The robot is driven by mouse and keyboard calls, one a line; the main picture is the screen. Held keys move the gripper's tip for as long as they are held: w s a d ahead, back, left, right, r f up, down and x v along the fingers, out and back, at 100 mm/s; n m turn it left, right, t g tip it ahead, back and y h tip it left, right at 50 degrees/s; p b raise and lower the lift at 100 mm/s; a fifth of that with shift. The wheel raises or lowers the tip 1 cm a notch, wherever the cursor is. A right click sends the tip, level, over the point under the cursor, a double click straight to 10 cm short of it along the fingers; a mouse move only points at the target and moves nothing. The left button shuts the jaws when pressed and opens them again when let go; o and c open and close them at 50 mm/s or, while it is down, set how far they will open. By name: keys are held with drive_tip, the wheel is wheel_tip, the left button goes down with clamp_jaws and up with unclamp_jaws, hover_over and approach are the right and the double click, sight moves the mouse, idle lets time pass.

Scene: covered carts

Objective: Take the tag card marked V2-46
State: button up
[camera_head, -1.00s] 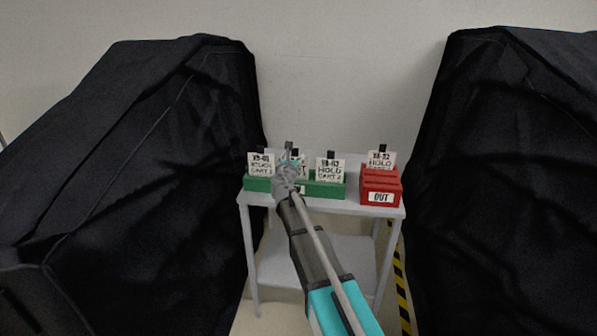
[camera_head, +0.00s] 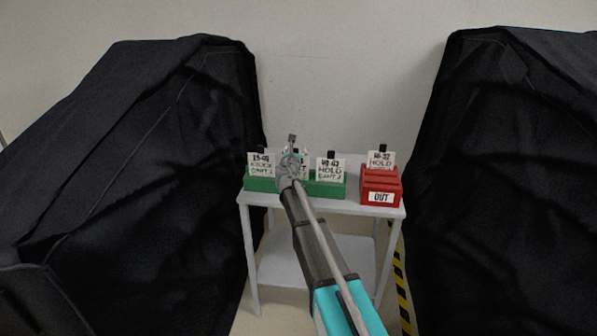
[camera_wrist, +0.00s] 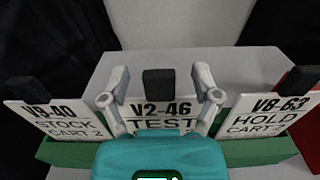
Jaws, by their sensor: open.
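The tag card marked V2-46 TEST (camera_wrist: 160,109) stands upright in the green holder (camera_wrist: 262,154), with a black tab (camera_wrist: 158,82) on its top. In the wrist view my gripper (camera_wrist: 161,84) is open, with one finger on each side of the tab and the card's upper part. I cannot tell whether the fingers touch the card. The card's lower part is hidden behind my gripper's teal body. In the head view my gripper (camera_head: 291,152) covers most of this card above the green holder (camera_head: 328,189).
A V9-40 STOCK card (camera_wrist: 55,118) stands to the left and a V8-63 HOLD card (camera_wrist: 268,115) to the right, both close by. A red OUT box (camera_head: 381,186) holding a card (camera_head: 381,160) sits at the grey table's (camera_head: 340,206) right. Black covered carts flank the table.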

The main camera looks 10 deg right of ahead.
idle(0.4)
drive_tip(key=c, duration=1.1)
drive_tip(key=shift+r, duration=0.15)
wheel_tip(320, 180, up, 10)
drive_tip(key=p, duration=1)
drive_tip(key=shift+r+p, duration=1.15)
drive_tip(key=shift+p, duration=0.1)
